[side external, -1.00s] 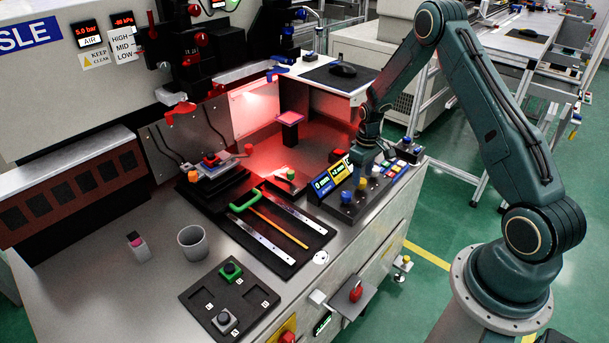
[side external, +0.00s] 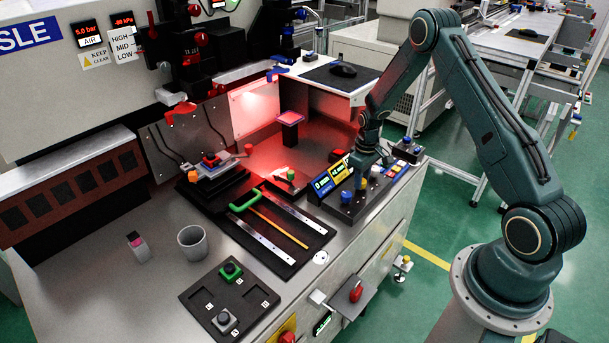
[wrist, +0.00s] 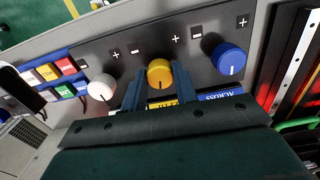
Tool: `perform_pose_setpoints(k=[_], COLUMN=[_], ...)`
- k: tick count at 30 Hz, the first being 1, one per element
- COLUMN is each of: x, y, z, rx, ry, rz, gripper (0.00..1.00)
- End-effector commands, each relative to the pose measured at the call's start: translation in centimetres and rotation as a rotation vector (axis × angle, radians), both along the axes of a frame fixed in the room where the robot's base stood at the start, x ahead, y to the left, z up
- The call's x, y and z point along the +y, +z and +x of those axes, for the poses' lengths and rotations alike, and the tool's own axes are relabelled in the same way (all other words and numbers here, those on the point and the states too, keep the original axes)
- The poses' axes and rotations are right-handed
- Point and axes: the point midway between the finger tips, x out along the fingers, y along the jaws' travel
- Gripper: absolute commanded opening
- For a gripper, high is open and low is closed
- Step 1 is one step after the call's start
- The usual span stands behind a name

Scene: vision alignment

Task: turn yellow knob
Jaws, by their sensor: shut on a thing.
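The yellow knob (wrist: 159,72) is on a dark control panel (wrist: 200,76), between a white knob (wrist: 101,87) and a blue knob (wrist: 230,58) in the wrist view. Its dark pointer line points down in that view. My gripper (wrist: 158,88) is shut on the yellow knob, with one finger on each side. In the side view my gripper (side external: 363,172) reaches down to the panel, and the yellow knob is mostly hidden there. The blue knob (side external: 346,197) shows left of it.
Blue and yellow displays (side external: 322,184) stand behind the knobs. Coloured buttons (side external: 394,170) are to the right on the panel. A slotted black plate with a green handle (side external: 244,200) and a yellow strip lies to the left. A grey cup (side external: 193,243) stands farther left.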

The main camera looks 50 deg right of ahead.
Motion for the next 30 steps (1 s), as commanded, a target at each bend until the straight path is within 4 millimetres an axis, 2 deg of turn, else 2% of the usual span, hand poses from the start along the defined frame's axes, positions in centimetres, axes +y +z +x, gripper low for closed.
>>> perform_pose_setpoints(k=[5,21,30], x=[0.0,0.02,0.02], y=[0.03,0.04,0.05], z=[0.0,-0.01,-0.01], rx=[0.0,0.001,0.001], ry=[-0.059,-0.402,-0.432], rz=[0.0,0.0,0.0], gripper=[0.06,0.06,0.06])
